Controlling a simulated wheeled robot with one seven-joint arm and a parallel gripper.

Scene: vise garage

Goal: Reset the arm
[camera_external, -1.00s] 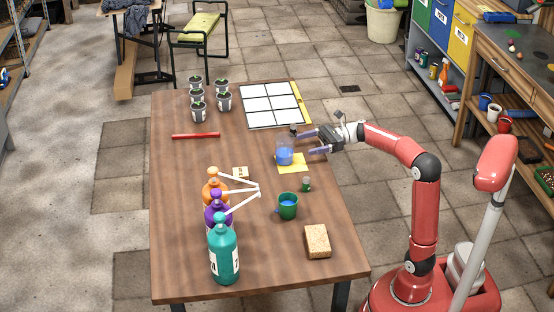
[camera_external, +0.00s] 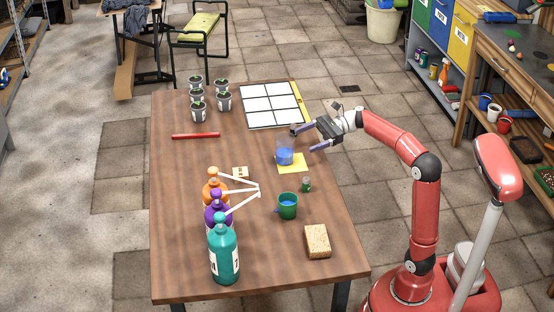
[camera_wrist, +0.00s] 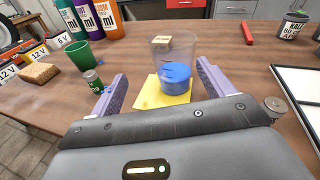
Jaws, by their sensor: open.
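My gripper (camera_external: 303,139) is open and empty, its two purple fingers spread at the right edge of the wooden table (camera_external: 180,170). A clear beaker with blue contents (camera_external: 285,152) stands on a yellow square (camera_external: 298,166) just left of the fingertips. In the wrist view the beaker (camera_wrist: 176,65) stands upright ahead of the fingers (camera_wrist: 158,88), roughly between their directions, and they appear not to touch it. My arm reaches in from the right, with the elbow raised.
A green cup (camera_external: 288,207), a small green vial (camera_external: 306,185) and a sponge (camera_external: 317,240) stand nearer the front. Several pump bottles (camera_external: 223,252) are at front left. A red bar (camera_external: 196,136), potted plants (camera_external: 224,100) and a white grid panel (camera_external: 270,104) lie farther back.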

